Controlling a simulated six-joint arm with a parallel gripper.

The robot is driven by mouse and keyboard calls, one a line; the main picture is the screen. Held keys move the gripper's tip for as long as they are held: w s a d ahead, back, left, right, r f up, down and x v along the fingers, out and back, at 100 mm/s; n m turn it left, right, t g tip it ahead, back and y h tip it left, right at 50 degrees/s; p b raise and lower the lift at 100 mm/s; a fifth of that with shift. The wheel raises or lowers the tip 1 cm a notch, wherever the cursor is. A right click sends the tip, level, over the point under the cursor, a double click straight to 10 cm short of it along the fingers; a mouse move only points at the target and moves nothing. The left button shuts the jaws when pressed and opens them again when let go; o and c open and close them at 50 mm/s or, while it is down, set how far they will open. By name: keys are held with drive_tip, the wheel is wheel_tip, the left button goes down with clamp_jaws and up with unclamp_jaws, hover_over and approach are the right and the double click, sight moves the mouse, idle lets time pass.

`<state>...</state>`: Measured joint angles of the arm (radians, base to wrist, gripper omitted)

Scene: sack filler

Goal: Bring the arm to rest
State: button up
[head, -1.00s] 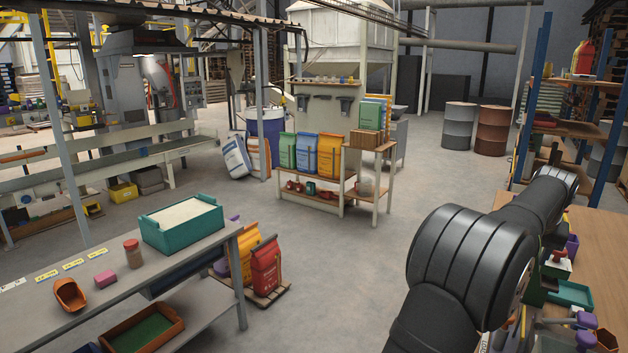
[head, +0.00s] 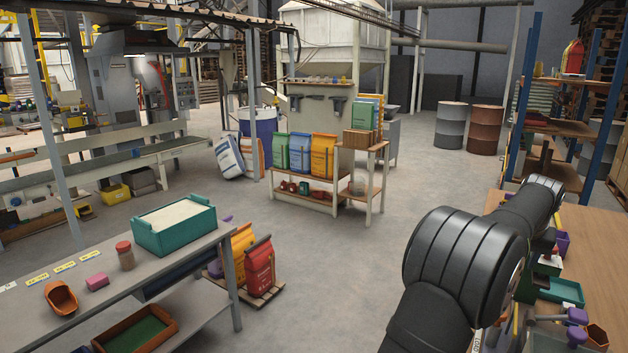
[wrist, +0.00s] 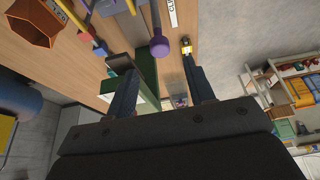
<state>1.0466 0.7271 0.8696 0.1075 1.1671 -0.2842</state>
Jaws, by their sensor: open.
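My gripper (wrist: 156,72) is open in the wrist view, with two dark fingers spread apart and nothing visibly held between them. It is over the wooden bench (wrist: 95,65), close to a dark green item (wrist: 146,72) that shows between and behind the fingers. I cannot tell whether it touches that item. In the head view my black arm reaches across the right side towards the wooden bench (head: 590,260); the gripper itself is hidden there.
Near the fingers are a purple-knobbed tool (wrist: 158,45), a brown hexagonal container (wrist: 34,22) and a small yellow item (wrist: 186,46). A green tray (head: 562,292) lies on the bench. A blue-posted rack (head: 524,85) stands behind. The middle floor (head: 330,260) is clear.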

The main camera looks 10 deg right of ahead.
drive_tip(key=x, duration=0.5)
drive_tip(key=shift+f, duration=0.65)
drive_tip(key=s+a, duration=0.9)
drive_tip(key=v, duration=1.7)
drive_tip(key=shift+r, duration=0.3)
drive_tip(key=w+d+r+x, duration=0.1)
drive_tip(key=w+d+x, duration=0.1)
drive_tip(key=x, duration=1.6)
drive_tip(key=shift+f, duration=0.25)
